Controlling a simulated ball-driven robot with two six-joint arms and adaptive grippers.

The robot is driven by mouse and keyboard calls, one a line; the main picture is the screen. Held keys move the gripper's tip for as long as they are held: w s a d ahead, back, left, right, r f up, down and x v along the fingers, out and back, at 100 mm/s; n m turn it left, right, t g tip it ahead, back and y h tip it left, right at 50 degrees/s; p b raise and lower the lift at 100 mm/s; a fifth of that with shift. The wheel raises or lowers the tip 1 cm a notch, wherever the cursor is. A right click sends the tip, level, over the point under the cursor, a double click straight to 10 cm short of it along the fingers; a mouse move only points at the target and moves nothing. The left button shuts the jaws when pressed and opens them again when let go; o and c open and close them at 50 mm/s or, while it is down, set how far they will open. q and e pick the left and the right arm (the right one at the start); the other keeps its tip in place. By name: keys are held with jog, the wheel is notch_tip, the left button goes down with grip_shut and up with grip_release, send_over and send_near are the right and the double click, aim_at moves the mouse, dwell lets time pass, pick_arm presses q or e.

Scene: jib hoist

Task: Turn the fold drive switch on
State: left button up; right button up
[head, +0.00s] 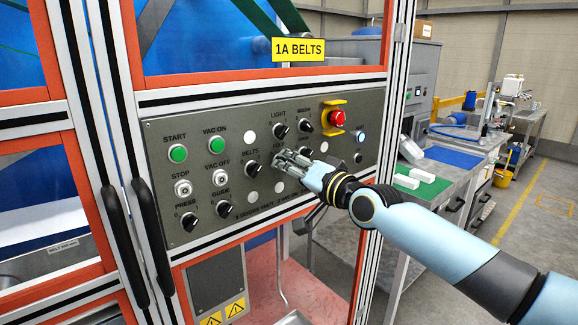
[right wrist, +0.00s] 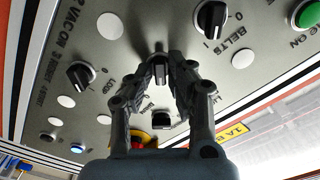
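The control panel (head: 262,150) faces me with several black rotary switches. The fold drive switch is hidden behind my right gripper (head: 293,162) in the head view, below a partly covered label that seems to read FOLD. In the right wrist view, its black handle (right wrist: 161,72) shows between the fingertips of my right gripper (right wrist: 165,62). The fingers have come together on either side of the handle and look shut on it. Its pointer setting cannot be read clearly. My left gripper is not in view.
The BELTS switch (head: 251,170) is left of my gripper and the LIGHT switch (head: 280,131) is above it. Another switch (right wrist: 78,76) lies close by. A red emergency button (head: 336,118) with a yellow guard is at the upper right. Door handles (head: 120,243) stick out at left.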

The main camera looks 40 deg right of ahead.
jog(key=shift+o, duration=1.2)
